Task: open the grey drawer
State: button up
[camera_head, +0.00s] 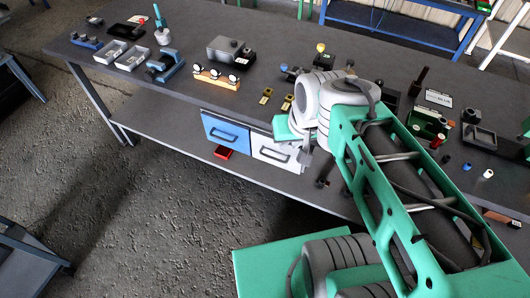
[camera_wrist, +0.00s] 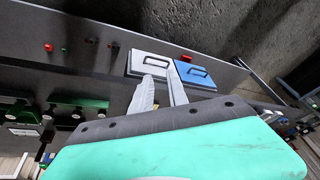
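The grey drawer (camera_head: 270,143) has a pale front with a dark-outlined handle and sits under the front edge of the workbench. It looks shut. In the wrist view the grey drawer (camera_wrist: 139,67) lies just beyond the fingertips, with its handle near them. My gripper (camera_wrist: 162,78) is open, its two pale fingers apart with nothing seen between them. In the head view my gripper (camera_head: 306,160) is at the right side of the grey drawer, partly hidden by my arm. Whether a finger touches the handle cannot be told.
A blue drawer (camera_head: 226,124) sits beside the grey one, on its left in the head view. A red object (camera_head: 223,153) is below it. The workbench top (camera_head: 180,90) carries several parts and fixtures. The floor (camera_head: 150,210) in front of the bench is clear.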

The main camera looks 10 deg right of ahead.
jog(key=w+f+m+y+b, duration=0.1)
jog(key=w+f+m+b, duration=0.1)
jog(key=f+b, duration=0.5)
jog(key=w+f+m+y+b, duration=0.1)
jog(key=w+f+y+b, duration=0.15)
jog(key=f, duration=0.75)
jog(key=m+t+y+b, duration=0.5)
jog(key=m+t+b, duration=0.4)
jog(key=m+b, duration=0.6)
send_near(272, 157)
jog(key=w+a+f+n+b, duration=0.1)
jog(key=w+a, duration=0.1)
jog(key=w, duration=0.1)
jog(key=b+x, duration=0.1)
jog(key=x, duration=0.5)
jog(key=shift+w+a+f+b, duration=0.15)
jog(key=shift+w+a+b, duration=0.05)
jog(key=shift+b, duration=0.2)
jog(key=shift+c, duration=0.4)
grip_shut()
